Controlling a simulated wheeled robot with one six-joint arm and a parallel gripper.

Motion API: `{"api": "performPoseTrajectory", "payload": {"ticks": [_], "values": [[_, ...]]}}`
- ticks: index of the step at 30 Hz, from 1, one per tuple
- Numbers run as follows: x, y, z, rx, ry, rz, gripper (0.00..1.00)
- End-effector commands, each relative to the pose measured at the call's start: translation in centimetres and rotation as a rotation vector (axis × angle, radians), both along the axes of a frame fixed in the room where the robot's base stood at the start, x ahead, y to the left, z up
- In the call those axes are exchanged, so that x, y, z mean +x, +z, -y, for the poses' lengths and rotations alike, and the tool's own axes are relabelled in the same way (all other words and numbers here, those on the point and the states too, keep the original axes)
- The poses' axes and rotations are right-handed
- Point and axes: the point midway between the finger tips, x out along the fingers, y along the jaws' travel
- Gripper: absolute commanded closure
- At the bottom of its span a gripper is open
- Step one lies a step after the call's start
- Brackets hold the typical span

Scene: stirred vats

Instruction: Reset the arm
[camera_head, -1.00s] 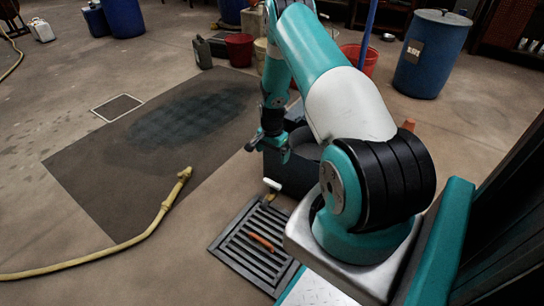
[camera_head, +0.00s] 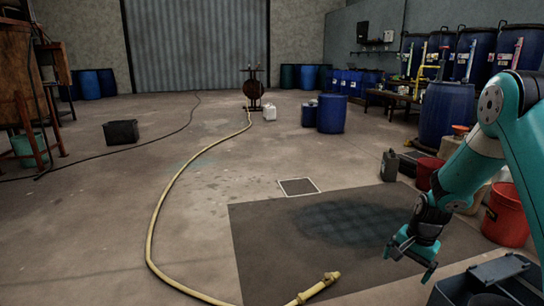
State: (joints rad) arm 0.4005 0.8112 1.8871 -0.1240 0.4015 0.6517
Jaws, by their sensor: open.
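My gripper (camera_head: 408,262) is at the lower right of the head view, at the end of my teal arm. It points down with its two fingers apart. Nothing shows between them. It hangs in front of the dark mat (camera_head: 265,240) with the damp patch and to the upper left of a dark container (camera_head: 455,292) at the bottom right. I cannot tell how high it is above the floor.
A yellow hose (camera_head: 152,225) curves over the floor and ends near the mat. Red buckets (camera_head: 507,215) and a grey jerrycan (camera_head: 389,166) stand at the right. Blue drums (camera_head: 331,114) stand farther back. A black crate (camera_head: 121,132) is at the left.

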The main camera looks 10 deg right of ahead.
Motion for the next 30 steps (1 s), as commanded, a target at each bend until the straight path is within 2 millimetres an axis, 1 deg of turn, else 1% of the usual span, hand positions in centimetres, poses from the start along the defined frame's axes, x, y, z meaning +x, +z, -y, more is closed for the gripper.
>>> {"api": "performPoseTrajectory", "payload": {"ticks": [1, 2, 3, 5, 6, 8, 9, 11, 12, 14, 15, 17, 18, 23, 24, 25, 27, 29, 30], "values": [[0.1, 3.3, -3.2, 0.009, 0.114, 0.027, 0.0], [-0.1, 4.9, -5.0, 0.017, 0.181, 0.04, 0.0], [-0.6, 7.0, -7.4, 0.028, 0.273, 0.056, 0.0], [-1.7, 10.1, -11.0, 0.043, 0.413, 0.082, 0.0], [-2.9, 12.1, -13.4, 0.053, 0.509, 0.1, 0.0], [-5.0, 14.8, -16.8, 0.067, 0.656, 0.127, 0.0], [-6.7, 16.4, -18.9, 0.077, 0.754, 0.146, 0.0], [-9.4, 18.5, -21.5, 0.091, 0.893, 0.171, 0.0], [-11.1, 19.6, -22.9, 0.098, 0.976, 0.187, 0.0], [-13.6, 20.9, -24.7, 0.108, 1.092, 0.207, 0.0], [-15.2, 21.6, -25.6, 0.114, 1.161, 0.22, 0.0], [-17.5, 22.4, -26.8, 0.121, 1.256, 0.239, 0.0], [-19.0, 22.9, -27.4, 0.126, 1.316, 0.25, 0.0], [-24.5, 24.1, -29.1, 0.142, 1.539, 0.296, 0.0], [-25.9, 24.3, -29.5, 0.145, 1.592, 0.307, 0.0], [-26.3, 25.2, -29.5, 0.147, 1.611, 0.309, 0.0], [-25.9, 27.4, -29.5, 0.148, 1.596, 0.303, 0.0], [-25.9, 28.7, -29.5, 0.148, 1.595, 0.303, 0.0], [-25.8, 29.7, -29.5, 0.148, 1.594, 0.303, 0.0]]}}
